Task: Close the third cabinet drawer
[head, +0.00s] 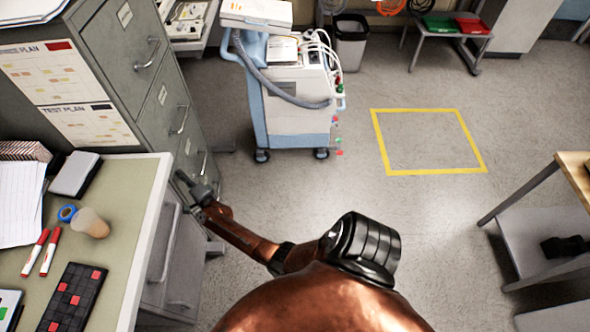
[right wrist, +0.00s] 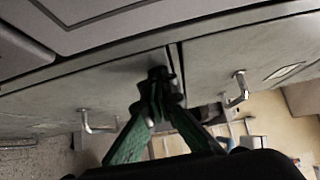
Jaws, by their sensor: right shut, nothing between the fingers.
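The tall grey filing cabinet (head: 118,60) stands at the left in the head view, with drawer fronts and metal handles down its face. The third drawer (head: 191,155) is low on it, its lower part partly hidden by my arm and the desk. It looks about flush; a small gap cannot be ruled out. My right gripper (head: 196,190) is shut and empty, close against the cabinet's lower front. In the right wrist view the closed fingertips (right wrist: 158,78) are at the drawer fronts, beside a dark seam, with a handle on each side. Contact cannot be told. My left gripper is out of view.
A desk (head: 128,215) with markers, a cup and papers stands at the left, close to my right arm. A wheeled medical cart (head: 290,100) stands beyond the cabinet. A yellow floor square (head: 430,172) and open floor lie right; a table (head: 575,170) stands far right.

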